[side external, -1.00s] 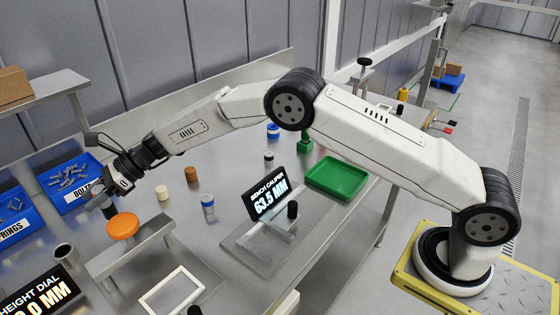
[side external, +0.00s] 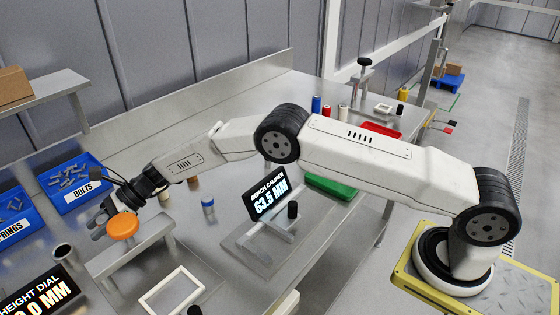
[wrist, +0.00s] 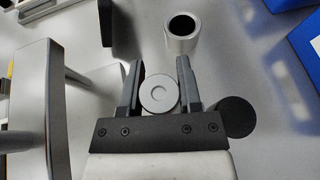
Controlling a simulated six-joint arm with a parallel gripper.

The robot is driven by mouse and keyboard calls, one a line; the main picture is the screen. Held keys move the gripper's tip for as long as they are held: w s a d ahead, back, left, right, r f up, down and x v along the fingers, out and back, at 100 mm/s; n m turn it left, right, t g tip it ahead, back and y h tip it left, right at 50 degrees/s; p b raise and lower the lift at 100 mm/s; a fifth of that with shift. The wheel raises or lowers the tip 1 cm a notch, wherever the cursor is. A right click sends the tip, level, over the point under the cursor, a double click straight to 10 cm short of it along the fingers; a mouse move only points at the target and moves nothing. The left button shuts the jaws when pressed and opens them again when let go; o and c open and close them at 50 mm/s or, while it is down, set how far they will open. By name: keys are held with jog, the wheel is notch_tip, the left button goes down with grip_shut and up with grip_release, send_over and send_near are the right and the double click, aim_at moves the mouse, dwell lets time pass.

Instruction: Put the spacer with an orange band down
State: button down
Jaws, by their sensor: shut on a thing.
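In the side view my gripper (side external: 100,223) is low over the left part of the bench, just left of a large orange disc (side external: 124,226) on a grey stand. The spacer is not clearly visible there. Whether it touches the bench cannot be told.
A hollow grey cup (wrist: 181,33) stands ahead of the fingers. A dark round shape (wrist: 235,117) is close right of them. Blue bins (side external: 76,183) line the back. A white frame (side external: 171,291) and blue-banded cylinder (side external: 208,208) are on the bench, with bare surface between them.

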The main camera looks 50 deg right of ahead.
jog(key=shift+f, duration=2.15)
jog(key=shift+f, duration=0.1)
jog(key=c, duration=0.6)
grip_release()
jog(key=shift+v, duration=6.05)
jog(key=shift+o, duration=0.4)
